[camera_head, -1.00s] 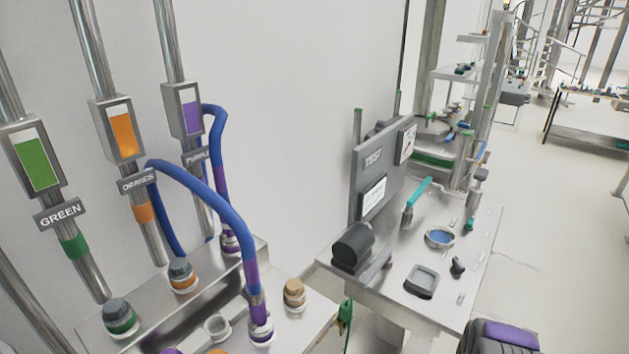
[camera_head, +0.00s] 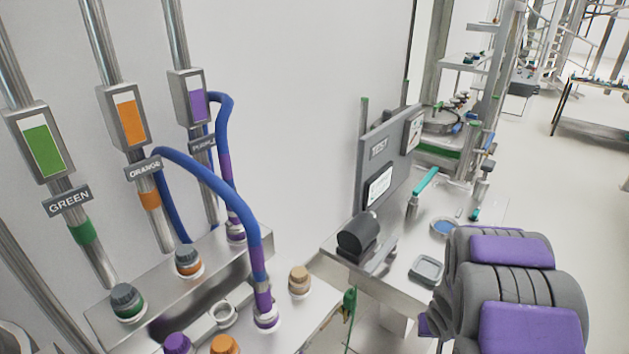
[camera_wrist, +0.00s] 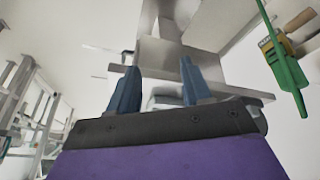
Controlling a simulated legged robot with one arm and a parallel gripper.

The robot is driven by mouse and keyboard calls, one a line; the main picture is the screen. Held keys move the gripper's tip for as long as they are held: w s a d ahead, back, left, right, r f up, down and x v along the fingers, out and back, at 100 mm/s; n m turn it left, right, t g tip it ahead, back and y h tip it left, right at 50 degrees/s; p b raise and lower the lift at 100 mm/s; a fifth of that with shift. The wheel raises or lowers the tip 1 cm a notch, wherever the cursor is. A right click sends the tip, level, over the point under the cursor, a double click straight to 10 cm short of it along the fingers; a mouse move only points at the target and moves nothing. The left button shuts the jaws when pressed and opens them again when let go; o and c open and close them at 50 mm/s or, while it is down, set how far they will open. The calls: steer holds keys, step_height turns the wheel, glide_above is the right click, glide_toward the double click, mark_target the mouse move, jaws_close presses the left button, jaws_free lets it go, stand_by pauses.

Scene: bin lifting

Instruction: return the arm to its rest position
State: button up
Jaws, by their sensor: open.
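My gripper (camera_wrist: 157,88) shows in the wrist view with its two blue-grey fingers apart and nothing between them. Behind the fingers is a grey metal surface (camera_wrist: 172,58). In the head view my arm, grey with purple panels, stands at the lower right, in front of the test bench. My fingertips do not show in the head view.
A test bench (camera_head: 397,262) with a TEST panel (camera_head: 385,160) stands at center right. At left, a metal station (camera_head: 110,325) has pipes labelled green, orange and purple, and blue hoses (camera_head: 205,170). A green tool (camera_wrist: 285,72) hangs at right in the wrist view. Open floor (camera_head: 555,215) lies at right.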

steer(key=s+a+r+g+h, duration=0.1)
steer(key=s+a+r+g, duration=0.25)
steer(key=s+r, duration=0.9)
steer(key=s+a+r+n+g+y, duration=0.1)
steer(key=s+a+r, duration=0.3)
steer(key=s, duration=0.5)
steer(key=s+a+r+n+g+y, duration=0.1)
steer(key=s+a+r, duration=0.4)
steer(key=s+a, duration=0.4)
steer(key=shift+s+a+r+g+y, duration=0.15)
steer(key=shift+s+g+y, duration=0.25)
steer(key=shift+s, duration=0.25)
steer(key=shift+c, duration=0.6)
steer(key=shift+a, duration=0.15)
